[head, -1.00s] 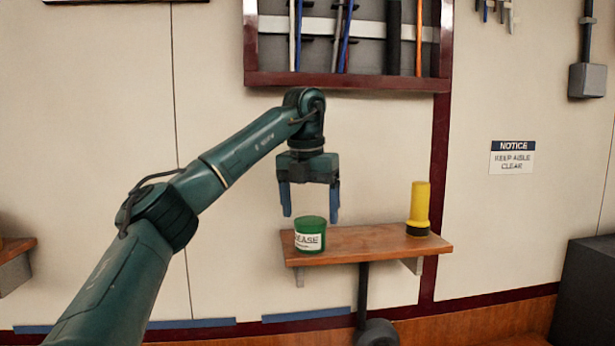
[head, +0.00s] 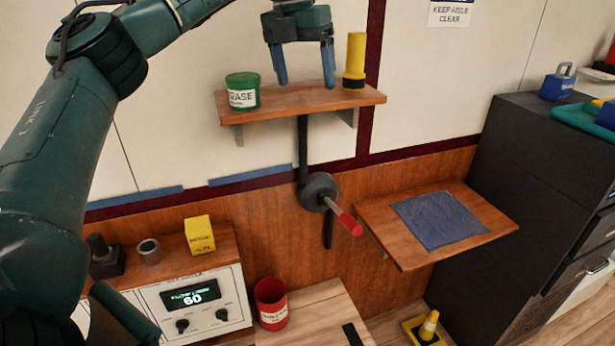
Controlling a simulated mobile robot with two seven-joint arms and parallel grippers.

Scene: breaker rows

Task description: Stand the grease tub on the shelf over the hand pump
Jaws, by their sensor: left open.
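The green grease tub (head: 242,92) with a white label stands upright on the left end of the wooden wall shelf (head: 290,104). Below this shelf is what looks like the hand pump (head: 319,190), a dark round body on a black pipe with a red-gripped handle. My left gripper (head: 305,82) is open and empty, with blue fingers pointing down. It shows to the right of the tub, apart from it, between the tub and a yellow flashlight. My right gripper is not in view.
The yellow flashlight (head: 355,60) stands upright on the shelf's right part. Lower right is another wooden shelf (head: 405,258) with a blue cloth (head: 440,220). A dark cabinet (head: 500,150) stands at the right. Below are a red bin (head: 271,304) and a control box (head: 190,300).

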